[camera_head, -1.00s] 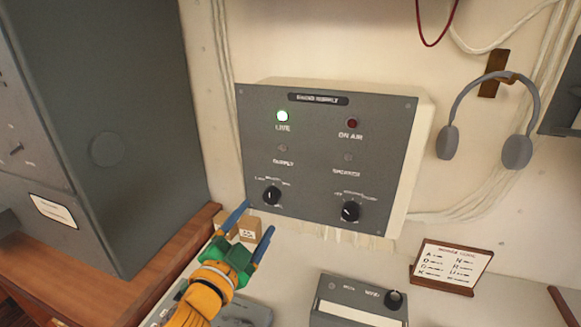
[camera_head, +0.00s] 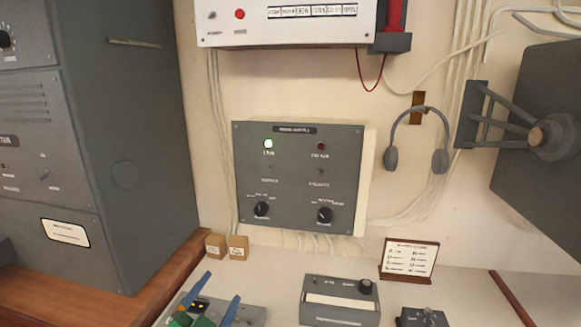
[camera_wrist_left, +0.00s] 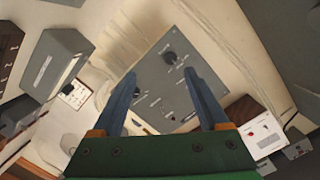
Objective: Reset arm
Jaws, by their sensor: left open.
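My left gripper (camera_head: 212,300) is at the bottom of the head view, with two blue fingers spread apart and nothing between them. It is low in front of the wall panel and over the near part of the desk. In the left wrist view my left gripper (camera_wrist_left: 165,100) shows its blue fingers apart, with the grey panel (camera_wrist_left: 165,85) beyond them. The panel also shows in the head view (camera_head: 290,185), with a lit green lamp, a dark red lamp and two black knobs. My right gripper is in neither view.
A tall grey cabinet (camera_head: 130,150) stands left. Headphones (camera_head: 418,140) hang on the wall. A white unit (camera_head: 285,30) is above the panel.

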